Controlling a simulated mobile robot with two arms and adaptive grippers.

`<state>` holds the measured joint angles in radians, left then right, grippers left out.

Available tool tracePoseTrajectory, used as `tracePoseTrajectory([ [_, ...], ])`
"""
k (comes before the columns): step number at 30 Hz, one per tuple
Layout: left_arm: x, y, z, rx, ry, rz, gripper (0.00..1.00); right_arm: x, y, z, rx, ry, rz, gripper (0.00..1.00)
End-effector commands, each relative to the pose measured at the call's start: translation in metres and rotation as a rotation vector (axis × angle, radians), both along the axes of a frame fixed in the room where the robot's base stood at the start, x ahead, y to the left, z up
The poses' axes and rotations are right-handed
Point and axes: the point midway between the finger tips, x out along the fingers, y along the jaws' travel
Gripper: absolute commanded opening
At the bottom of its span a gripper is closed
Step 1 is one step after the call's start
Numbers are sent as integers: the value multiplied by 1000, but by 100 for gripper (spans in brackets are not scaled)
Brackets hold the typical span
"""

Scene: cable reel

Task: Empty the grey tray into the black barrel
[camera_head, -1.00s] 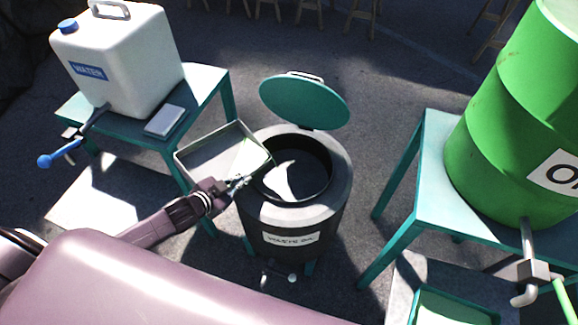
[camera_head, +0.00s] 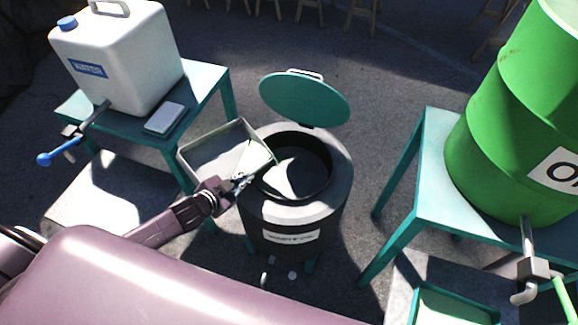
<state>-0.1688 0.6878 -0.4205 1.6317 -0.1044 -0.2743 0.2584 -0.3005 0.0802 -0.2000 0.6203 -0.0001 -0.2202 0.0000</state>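The grey tray (camera_head: 215,150) is held at the left rim of the black barrel (camera_head: 335,200). It is tilted, with its right corner over the barrel's opening. My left gripper (camera_head: 243,183) is at the tray's near edge, with its fingers on the rim; it looks shut on it. The barrel is open, with its round teal lid (camera_head: 305,98) raised at the back. Its front label reads as waste oil. The inside is dark with a bright sunlit patch. I cannot tell whether liquid is still in the tray. My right gripper is not in view.
A white water canister (camera_head: 125,65) with a blue-handled tap stands on a teal table (camera_head: 205,85) at the left. A green drum (camera_head: 510,130) with a tap stands on another teal table (camera_head: 440,180) at the right. A green-rimmed tray (camera_head: 450,305) lies below it.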

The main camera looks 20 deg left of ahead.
Motion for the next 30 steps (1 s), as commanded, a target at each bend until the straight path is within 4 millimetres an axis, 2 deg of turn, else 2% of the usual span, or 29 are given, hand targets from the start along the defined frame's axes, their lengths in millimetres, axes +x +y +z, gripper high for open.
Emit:
tracePoseTrajectory([
  [30, 2, -6, 0, 49, 0, -2, 0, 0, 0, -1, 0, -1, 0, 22],
])
